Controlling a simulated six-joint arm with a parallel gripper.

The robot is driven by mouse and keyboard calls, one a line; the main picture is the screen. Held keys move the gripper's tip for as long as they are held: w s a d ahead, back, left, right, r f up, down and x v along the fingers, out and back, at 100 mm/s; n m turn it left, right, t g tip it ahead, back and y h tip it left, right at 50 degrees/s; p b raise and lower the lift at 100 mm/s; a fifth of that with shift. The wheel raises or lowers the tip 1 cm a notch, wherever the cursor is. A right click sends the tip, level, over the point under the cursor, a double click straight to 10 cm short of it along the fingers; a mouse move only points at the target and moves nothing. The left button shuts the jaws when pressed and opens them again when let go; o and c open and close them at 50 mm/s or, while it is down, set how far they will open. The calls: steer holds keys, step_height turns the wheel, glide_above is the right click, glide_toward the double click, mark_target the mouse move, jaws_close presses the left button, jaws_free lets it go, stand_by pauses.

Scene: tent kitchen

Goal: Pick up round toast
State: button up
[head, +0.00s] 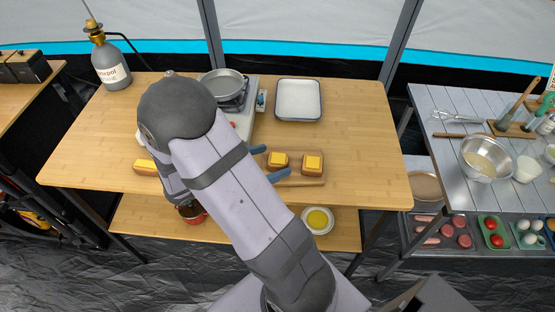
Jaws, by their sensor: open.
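Two bread pieces with yellow squares on top, a left toast (277,161) and a right toast (312,165), sit on a wooden board (312,182) near the table's front edge. They look more square than round; no clearly round toast shows. My gripper (276,159) is mostly hidden behind my arm. Its two blue fingers stick out on the right, apart and open, one behind and one in front of the left toast in the picture. I cannot tell their height above the board. Nothing shows held between them.
A pan (222,82) sits on a stove at the back, beside a white tray (298,100). A gas bottle (112,66) stands back left. Another yellow-topped piece (146,167) lies left of my arm. The wooden table's right side (365,140) is clear. My arm hides the table's middle.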

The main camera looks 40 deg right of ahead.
mark_target(272, 161)
steer(key=shift+d+f, duration=0.25)
steer(key=shift+d, duration=0.4)
steer(key=shift+c, duration=0.4)
steer(key=c, duration=1.1)
step_height(272, 161, up, 10)
steer(key=shift+p, duration=0.4)
